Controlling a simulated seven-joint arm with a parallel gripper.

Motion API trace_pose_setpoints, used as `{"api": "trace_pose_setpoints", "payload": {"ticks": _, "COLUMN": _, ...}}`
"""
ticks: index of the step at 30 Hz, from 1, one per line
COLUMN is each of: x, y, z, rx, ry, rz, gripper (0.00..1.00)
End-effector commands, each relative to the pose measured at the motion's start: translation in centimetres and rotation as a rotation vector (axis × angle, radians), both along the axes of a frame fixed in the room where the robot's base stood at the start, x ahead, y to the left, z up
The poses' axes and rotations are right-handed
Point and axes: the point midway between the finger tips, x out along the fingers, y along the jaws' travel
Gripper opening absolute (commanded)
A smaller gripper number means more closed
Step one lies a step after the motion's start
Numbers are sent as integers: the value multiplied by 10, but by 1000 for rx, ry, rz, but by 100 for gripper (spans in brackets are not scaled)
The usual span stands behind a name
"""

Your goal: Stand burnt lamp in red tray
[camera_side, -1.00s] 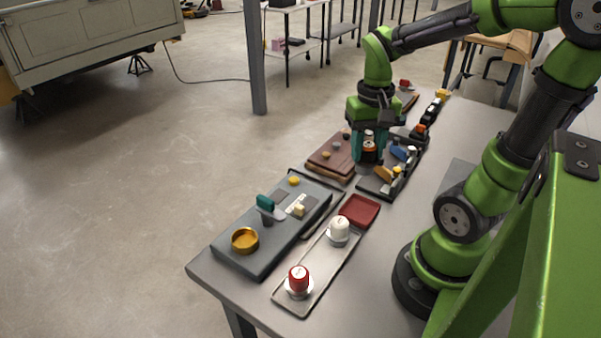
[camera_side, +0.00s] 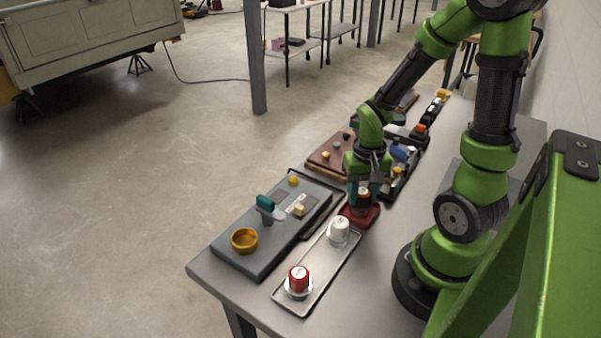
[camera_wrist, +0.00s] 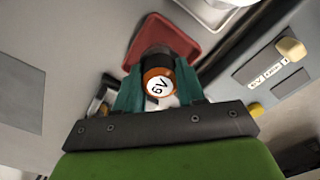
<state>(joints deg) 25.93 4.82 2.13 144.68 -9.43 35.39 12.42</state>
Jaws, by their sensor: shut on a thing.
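The burnt lamp, dark with an orange band and a white top marked 6V, is held between the teal fingers of my gripper (camera_wrist: 158,80). The lamp (camera_wrist: 157,62) is upright, its marked end toward the wrist camera. In the side view my gripper (camera_side: 363,193) is shut on the lamp (camera_side: 363,205) over the red tray (camera_side: 374,214). The small red tray also shows in the wrist view (camera_wrist: 184,41), beyond and below the lamp. The lamp partly covers the tray, and I cannot tell whether its base touches the tray floor.
A metal tray (camera_side: 317,271) beside the red tray holds a white lamp (camera_side: 339,229) and a red lamp (camera_side: 299,279). A grey panel (camera_side: 225,254) with a yellow ring (camera_side: 244,240) lies to the left. A brown case (camera_side: 322,157) and dark box stand behind. Table to the right is clear.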

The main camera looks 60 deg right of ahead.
Motion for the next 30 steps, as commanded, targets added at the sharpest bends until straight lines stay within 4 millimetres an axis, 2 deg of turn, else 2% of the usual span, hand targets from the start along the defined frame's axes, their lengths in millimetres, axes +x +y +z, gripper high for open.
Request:
{"api": "trace_pose_setpoints", "payload": {"ticks": 11, "x": 0, "y": 0, "z": -4, "rx": 1, "ry": 1, "rz": 0, "gripper": 8}}
{"api": "trace_pose_setpoints", "payload": {"ticks": 12, "x": 0, "y": 0, "z": -4, "rx": -1, "ry": -1, "rz": 0, "gripper": 43}}
{"api": "trace_pose_setpoints", "payload": {"ticks": 16, "x": 0, "y": 0, "z": -4, "rx": -1, "ry": -1, "rz": 0, "gripper": 63}}
{"api": "trace_pose_setpoints", "payload": {"ticks": 26, "x": 0, "y": 0, "z": -2, "rx": 0, "ry": -1, "rz": -1, "gripper": 64}}
{"api": "trace_pose_setpoints", "payload": {"ticks": 30, "x": 2, "y": -1, "z": 11, "rx": -4, "ry": -6, "rz": 0, "gripper": 64}}
